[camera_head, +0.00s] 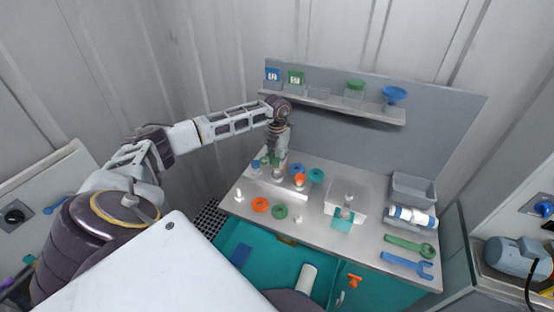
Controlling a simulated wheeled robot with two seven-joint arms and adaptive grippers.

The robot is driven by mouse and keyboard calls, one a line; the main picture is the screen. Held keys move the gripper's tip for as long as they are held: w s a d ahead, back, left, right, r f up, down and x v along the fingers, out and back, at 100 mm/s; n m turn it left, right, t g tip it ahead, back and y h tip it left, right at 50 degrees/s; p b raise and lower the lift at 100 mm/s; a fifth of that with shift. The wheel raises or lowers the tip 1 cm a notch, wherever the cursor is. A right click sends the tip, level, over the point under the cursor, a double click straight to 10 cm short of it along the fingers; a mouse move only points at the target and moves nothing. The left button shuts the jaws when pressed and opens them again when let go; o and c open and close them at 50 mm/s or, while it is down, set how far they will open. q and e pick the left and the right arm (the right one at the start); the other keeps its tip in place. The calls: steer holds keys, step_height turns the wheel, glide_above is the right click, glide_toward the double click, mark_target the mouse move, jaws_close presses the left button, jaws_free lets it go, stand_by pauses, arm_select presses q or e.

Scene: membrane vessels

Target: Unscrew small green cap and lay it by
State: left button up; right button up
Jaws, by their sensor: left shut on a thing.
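My left gripper (278,156) points down over the small vessels at the back left of the bench. It is shut on a small green cap (275,162), which shows only in part between and below the fingers. Another small green piece (265,161) and a small blue cap (256,164) stand just left of it. Whether the held cap still sits on its vessel is too small to tell. My right gripper is not in view.
A clear vessel block (346,200), green wrench (410,246), blue wrench (407,264) and grey bin (413,190) are to the right. A shelf (340,104) runs above.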

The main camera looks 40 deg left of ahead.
arm_select(q)
steer(key=shift+r+p, duration=0.65)
steer(key=shift+r, duration=0.6)
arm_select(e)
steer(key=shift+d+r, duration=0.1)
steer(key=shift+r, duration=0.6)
